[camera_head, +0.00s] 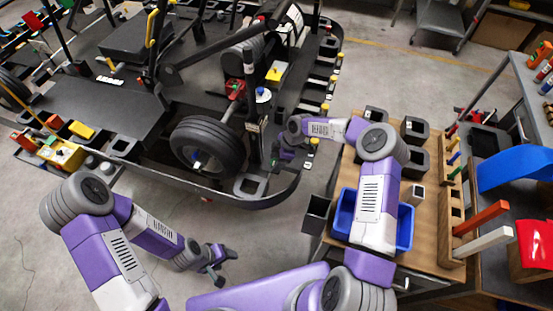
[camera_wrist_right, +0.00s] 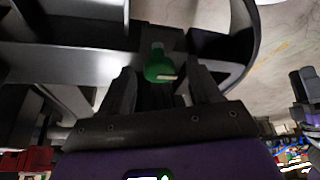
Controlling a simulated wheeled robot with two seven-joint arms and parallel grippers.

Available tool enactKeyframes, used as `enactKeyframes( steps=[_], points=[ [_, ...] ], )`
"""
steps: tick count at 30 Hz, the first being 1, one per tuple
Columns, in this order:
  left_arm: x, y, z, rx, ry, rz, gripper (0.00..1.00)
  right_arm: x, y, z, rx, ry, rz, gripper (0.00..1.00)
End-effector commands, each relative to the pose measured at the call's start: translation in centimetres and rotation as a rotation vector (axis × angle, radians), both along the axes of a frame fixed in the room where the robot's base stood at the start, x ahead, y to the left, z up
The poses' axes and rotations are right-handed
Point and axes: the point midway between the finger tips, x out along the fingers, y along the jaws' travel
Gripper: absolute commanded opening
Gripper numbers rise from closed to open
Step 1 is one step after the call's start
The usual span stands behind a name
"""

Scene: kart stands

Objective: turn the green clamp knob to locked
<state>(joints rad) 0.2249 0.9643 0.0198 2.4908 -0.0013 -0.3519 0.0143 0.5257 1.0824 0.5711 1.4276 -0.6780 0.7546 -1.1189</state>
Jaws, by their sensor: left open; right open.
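The green clamp knob (camera_wrist_right: 160,66) shows in the right wrist view, at the end of a dark mount on the kart frame. It has a rounded body with a pale mark on its near edge. My right gripper (camera_head: 284,154) is open beside the kart's upright post. In the wrist view its two fingers stand left and right of the knob, with gaps at both sides, so it does not grip it. In the head view the knob is mostly hidden by this gripper. My left gripper (camera_head: 216,265) is open and empty, low over the floor.
The kart (camera_head: 120,85) with its black wheel (camera_head: 208,145) and curved bumper fills the upper left. A wooden-topped bench (camera_head: 432,200) with a blue bin (camera_head: 404,228) and black holders stands at right. Grey floor is free between them.

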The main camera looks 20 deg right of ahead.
Motion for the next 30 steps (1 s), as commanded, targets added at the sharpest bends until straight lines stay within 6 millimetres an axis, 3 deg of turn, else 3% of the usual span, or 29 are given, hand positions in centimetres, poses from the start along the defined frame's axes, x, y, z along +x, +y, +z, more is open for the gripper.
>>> enactKeyframes(
  steps=[4, 15, 23, 30],
  points=[
    [0.0, 0.0, 0.0, 0.0, 0.0, 0.0, 0.61, 0.0, 0.0, 0.0, 0.0, 0.0, 0.0, 0.61],
    [0.0, 0.0, 0.0, 0.0, 0.0, 0.0, 0.61, 0.0, 0.0, 0.0, 0.0, 0.0, 0.0, 0.08],
    [0.0, 0.0, -0.4, 0.0, 0.0, 0.0, 0.61, 0.0, 0.0, 0.0, -0.001, 0.0, -0.031, 0.07],
    [0.0, 0.0, -1.9, 0.0, 0.0, 0.0, 0.61, -0.1, 0.0, -0.2, -0.002, -0.002, -0.158, 0.07]
  ],
)
